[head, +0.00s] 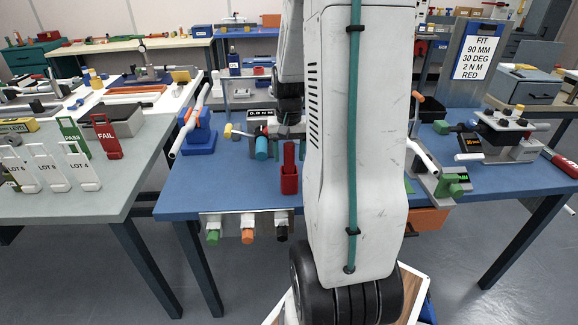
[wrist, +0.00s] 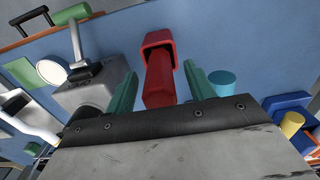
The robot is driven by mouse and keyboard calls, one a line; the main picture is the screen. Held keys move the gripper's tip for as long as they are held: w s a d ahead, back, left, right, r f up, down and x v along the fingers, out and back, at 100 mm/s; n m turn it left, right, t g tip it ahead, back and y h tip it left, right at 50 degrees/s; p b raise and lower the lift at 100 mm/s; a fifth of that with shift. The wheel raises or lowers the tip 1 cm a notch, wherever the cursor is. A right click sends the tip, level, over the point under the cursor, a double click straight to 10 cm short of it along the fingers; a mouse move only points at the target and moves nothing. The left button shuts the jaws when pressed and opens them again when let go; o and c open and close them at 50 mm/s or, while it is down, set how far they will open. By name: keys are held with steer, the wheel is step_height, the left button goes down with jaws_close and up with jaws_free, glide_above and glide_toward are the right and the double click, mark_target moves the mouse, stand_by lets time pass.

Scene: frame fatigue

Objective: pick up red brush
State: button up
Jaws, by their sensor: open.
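The red brush (head: 289,172) stands near the front edge of the blue table, left of my arm in the head view. A narrow upright red bar rises from a wider red, cup-like lower part; I cannot tell whether the two are one piece. In the wrist view the red brush (wrist: 160,78) shows between the two teal fingers of my gripper (wrist: 160,72), its bar pointing toward the camera. The fingers are open, one on each side, with gaps to the bar. My arm hides part of the table right of the brush in the head view.
A teal cylinder (wrist: 222,82) stands close to the right finger in the wrist view. A grey device (wrist: 95,88) is close on the left. A blue stand with a white tube (head: 196,130) is farther left on the table (head: 225,185). Some bare table surrounds the brush.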

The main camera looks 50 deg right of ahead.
steer(key=shift+c, duration=0.3)
steer(key=c, duration=1)
step_height(320, 180, up, 10)
